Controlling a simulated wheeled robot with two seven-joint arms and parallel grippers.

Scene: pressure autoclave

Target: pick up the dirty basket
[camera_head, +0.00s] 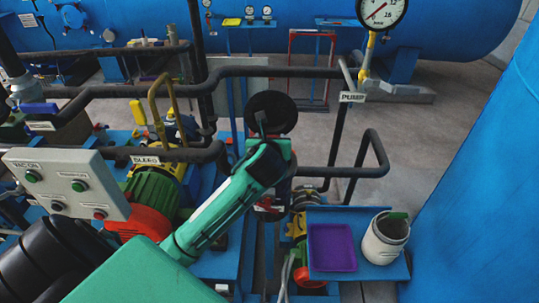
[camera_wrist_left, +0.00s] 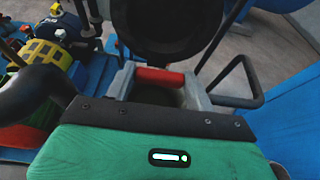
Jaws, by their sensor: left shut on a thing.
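I cannot make out anything that is clearly the dirty basket. My left arm reaches in from the lower left, and its gripper (camera_head: 270,152) is at the middle of the head view, just below a round black disc (camera_head: 270,112). In the left wrist view the grey fingers of this gripper (camera_wrist_left: 158,92) are shut on a red bar-like part (camera_wrist_left: 160,77), below the same black disc (camera_wrist_left: 165,25). The gripper's own body hides much of what is held. My right gripper is not in view.
Dark pipes run around the gripper. A blue shelf (camera_head: 322,215) at lower right bears a purple tray (camera_head: 332,247) and a white container (camera_head: 380,246) with something green in it. A grey button box (camera_head: 68,184) stands left. Large blue tanks bound the back and right.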

